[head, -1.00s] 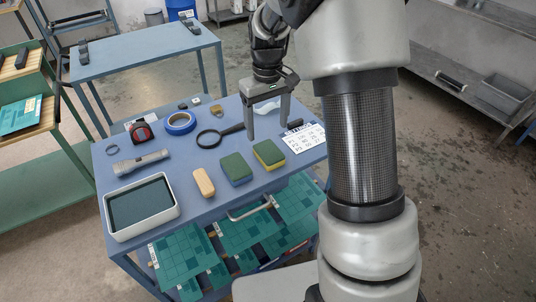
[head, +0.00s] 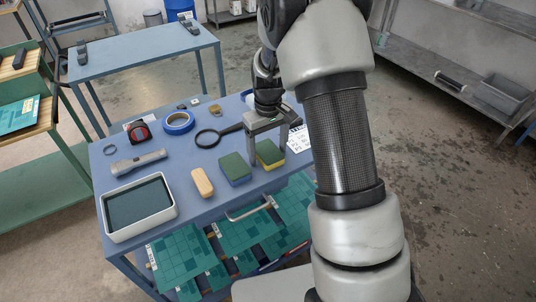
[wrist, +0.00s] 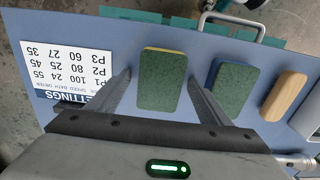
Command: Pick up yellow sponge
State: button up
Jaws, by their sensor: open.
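The yellow sponge (head: 272,152) has a green top and a yellow lower layer and lies on the blue table. In the wrist view the yellow sponge (wrist: 160,84) shows its green face, with a thin yellow strip along its far edge. My gripper (head: 269,159) is open above the sponge, and one finger partly hides it in the head view. In the wrist view my gripper (wrist: 159,74) has its fingers on either side of the sponge, with visible gaps. I cannot tell how far the fingertips are above the table.
A green-topped blue sponge (head: 235,168) lies just left, then a wooden block (head: 202,183). A magnifier (head: 210,137), blue tape (head: 178,123), flashlight (head: 139,162) and grey-white tray (head: 109,238) share the table. A settings sheet (wrist: 65,70) lies beside the sponge.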

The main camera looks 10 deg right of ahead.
jog(key=c, duration=1.1)
